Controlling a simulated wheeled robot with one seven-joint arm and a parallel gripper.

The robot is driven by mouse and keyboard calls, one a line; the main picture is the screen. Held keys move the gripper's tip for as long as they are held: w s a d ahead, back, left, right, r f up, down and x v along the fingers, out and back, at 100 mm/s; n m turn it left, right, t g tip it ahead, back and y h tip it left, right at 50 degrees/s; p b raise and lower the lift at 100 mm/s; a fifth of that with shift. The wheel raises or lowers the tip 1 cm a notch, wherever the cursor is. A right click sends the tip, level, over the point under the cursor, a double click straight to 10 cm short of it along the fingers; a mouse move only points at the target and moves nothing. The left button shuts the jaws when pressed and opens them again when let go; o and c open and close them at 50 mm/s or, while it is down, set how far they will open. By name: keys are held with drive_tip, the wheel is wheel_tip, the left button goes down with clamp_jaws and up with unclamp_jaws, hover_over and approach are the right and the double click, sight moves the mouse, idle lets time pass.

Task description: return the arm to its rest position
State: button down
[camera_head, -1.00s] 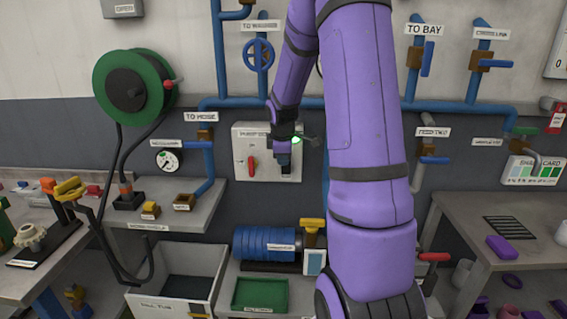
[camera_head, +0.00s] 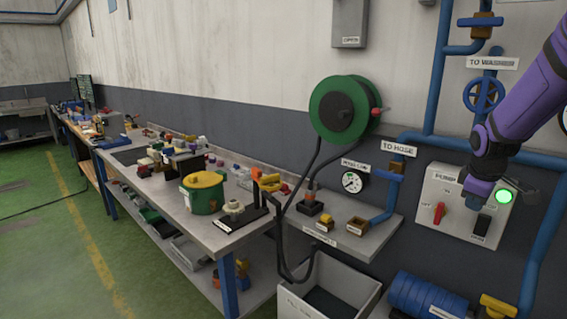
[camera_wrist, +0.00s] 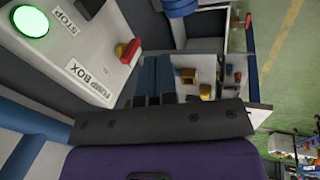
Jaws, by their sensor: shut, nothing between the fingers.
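My purple arm (camera_head: 528,95) reaches in from the right edge of the head view and slants down to the left. My gripper (camera_head: 473,203) is at its lower end, in front of the pump box (camera_head: 446,225) on the wall, with its fingers closed and empty. In the wrist view the fingers (camera_wrist: 154,76) lie together, beside the pump box (camera_wrist: 70,45). Whether they touch the box cannot be told. A green light (camera_head: 503,196) glows on the box, right of the gripper; it also glows in the wrist view (camera_wrist: 30,21).
A red switch (camera_head: 439,212) and a black switch (camera_head: 481,225) sit on the box close to my gripper. Blue pipes (camera_head: 437,70) and a blue valve wheel (camera_head: 483,95) are around it. A small shelf (camera_head: 345,240) and a grey tub (camera_head: 365,297) stand left.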

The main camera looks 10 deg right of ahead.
drive_tip(key=s+a+r+m+t, duration=0.1)
drive_tip(key=s+a+r+m, duration=0.1)
drive_tip(key=s+a+r, duration=0.4)
drive_tip(key=s+a+r+m, duration=0.1)
drive_tip(key=s+a+r, duration=0.25)
drive_tip(key=a, duration=0.45)
drive_tip(key=s+a+r+m+t+y, duration=0.1)
drive_tip(key=s+a+r+m+y, duration=0.1)
drive_tip(key=s+a, duration=0.7)
drive_tip(key=s+r+m, duration=0.1)
drive_tip(key=s, duration=0.3)
drive_tip(key=shift+a+m+y, duration=0.15)
drive_tip(key=shift+m+y, duration=0.15)
